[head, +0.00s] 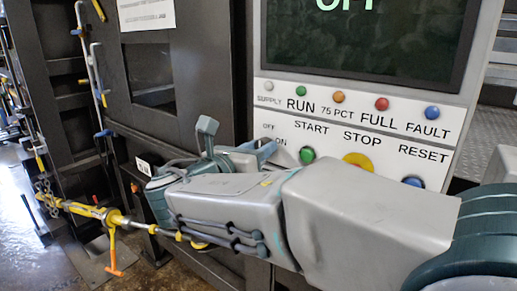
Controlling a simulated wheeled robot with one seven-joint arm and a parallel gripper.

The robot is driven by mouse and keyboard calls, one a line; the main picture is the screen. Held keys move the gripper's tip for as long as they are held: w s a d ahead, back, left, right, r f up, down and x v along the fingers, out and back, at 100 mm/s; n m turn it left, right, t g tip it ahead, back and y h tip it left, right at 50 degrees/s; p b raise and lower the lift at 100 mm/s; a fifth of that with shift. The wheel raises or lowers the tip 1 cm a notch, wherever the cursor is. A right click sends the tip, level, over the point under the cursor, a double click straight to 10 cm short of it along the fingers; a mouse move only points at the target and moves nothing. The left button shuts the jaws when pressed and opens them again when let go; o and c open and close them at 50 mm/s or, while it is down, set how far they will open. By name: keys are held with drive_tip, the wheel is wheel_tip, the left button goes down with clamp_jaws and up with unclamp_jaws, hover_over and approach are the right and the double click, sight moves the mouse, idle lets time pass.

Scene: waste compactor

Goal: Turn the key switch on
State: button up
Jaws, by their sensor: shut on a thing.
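The key switch's OFF and ON labels show at the left of the white control panel (385,148), left of the START button. The key itself is hidden behind my gripper (266,151). My gripper reaches in from the right along the front of the panel, with its grey-blue fingertips just below the OFF label. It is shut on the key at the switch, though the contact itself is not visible. I cannot tell the key's angle. The dark display (365,32) above shows green letters cut by the top edge, apparently OFF.
A green START button (307,154), a yellow STOP button (358,161) and a blue RESET button (413,181) sit right of the switch, close above my arm. Indicator lamps line the row above. A yellow ratchet bar (117,218) and dark compactor doors stand left.

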drive_tip(key=shift+m+b, duration=6)
drive_tip(key=shift+m, duration=0.1)
drive_tip(key=o, duration=1)
drive_tip(key=shift+c, duration=0.2)
drive_tip(key=v, duration=1.4)
drive_tip(key=shift+f+b, duration=0.15)
drive_tip(key=shift+b, duration=0.3)
